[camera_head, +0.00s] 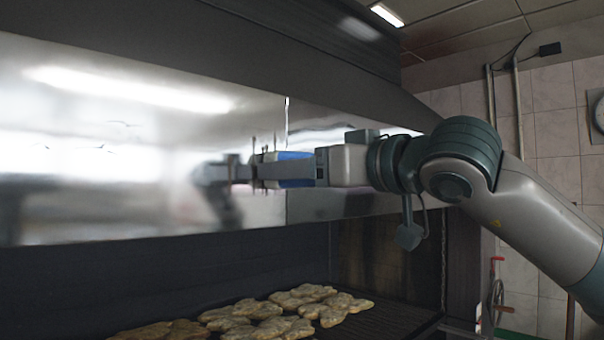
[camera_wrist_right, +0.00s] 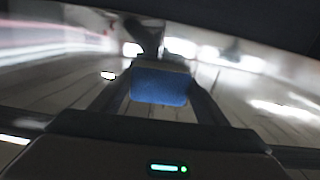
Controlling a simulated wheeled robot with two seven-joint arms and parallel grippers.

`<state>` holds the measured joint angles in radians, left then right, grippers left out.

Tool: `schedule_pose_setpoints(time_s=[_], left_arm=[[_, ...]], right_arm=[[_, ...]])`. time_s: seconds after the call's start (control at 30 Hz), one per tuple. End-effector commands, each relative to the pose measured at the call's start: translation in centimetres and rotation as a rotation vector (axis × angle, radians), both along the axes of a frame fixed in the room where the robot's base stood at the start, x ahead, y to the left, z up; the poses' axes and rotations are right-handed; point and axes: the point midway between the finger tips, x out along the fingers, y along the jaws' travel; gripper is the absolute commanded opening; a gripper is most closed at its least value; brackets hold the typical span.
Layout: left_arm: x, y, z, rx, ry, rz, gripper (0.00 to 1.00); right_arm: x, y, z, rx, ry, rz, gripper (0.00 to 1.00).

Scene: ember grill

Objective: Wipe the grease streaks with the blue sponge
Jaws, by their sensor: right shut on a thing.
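The blue sponge (camera_head: 294,156) is held between the fingers of my right gripper (camera_head: 262,171), which reaches in from the right along the shiny steel hood panel. In the right wrist view the sponge (camera_wrist_right: 160,86) sits between both fingers, with the panel's reflections beyond it. The gripper's mirror image is close to its tips; I cannot tell whether the sponge touches the steel. Thin dark streaks (camera_head: 122,124) mark the panel to the left, with more (camera_head: 97,148) just below. Short upright dark marks (camera_head: 254,145) show by the fingertips. My left gripper is not in view.
The steel hood panel (camera_head: 150,200) spans the left and middle, with a dark hood above. Several pieces of food (camera_head: 270,327) lie on the grill (camera_head: 385,320) below. A tiled wall (camera_head: 555,140) with pipes stands at the right. The space before the panel's left part looks clear.

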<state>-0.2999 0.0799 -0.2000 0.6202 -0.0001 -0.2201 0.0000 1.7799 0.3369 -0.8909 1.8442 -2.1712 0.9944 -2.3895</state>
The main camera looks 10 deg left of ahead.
Motion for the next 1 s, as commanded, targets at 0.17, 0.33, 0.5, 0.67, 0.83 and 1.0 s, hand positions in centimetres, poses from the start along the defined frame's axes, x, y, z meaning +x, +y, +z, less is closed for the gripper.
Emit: schedule_pose_setpoints(time_s=[0.17, 0.33, 0.5, 0.67, 0.83, 1.0], left_arm=[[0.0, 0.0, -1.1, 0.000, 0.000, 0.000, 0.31], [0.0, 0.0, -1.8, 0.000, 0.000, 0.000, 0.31], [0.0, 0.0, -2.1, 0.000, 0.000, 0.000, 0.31], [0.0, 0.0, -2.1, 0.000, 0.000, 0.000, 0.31], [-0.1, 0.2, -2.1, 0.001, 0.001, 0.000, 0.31], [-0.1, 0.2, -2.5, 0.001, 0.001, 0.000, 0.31]], right_arm=[[-1.0, 0.9, -0.3, -0.002, -0.002, 0.002, 0.50], [-1.9, 1.8, -0.2, -0.002, -0.002, 0.002, 0.50], [-2.5, 2.3, -0.1, -0.001, -0.001, 0.002, 0.50], [-2.5, 2.4, 0.0, 0.000, 0.000, 0.002, 0.50], [-2.5, 2.4, 0.0, -0.001, -0.001, 0.002, 0.50], [-2.9, 2.6, -0.1, -0.001, -0.002, 0.003, 0.50]])
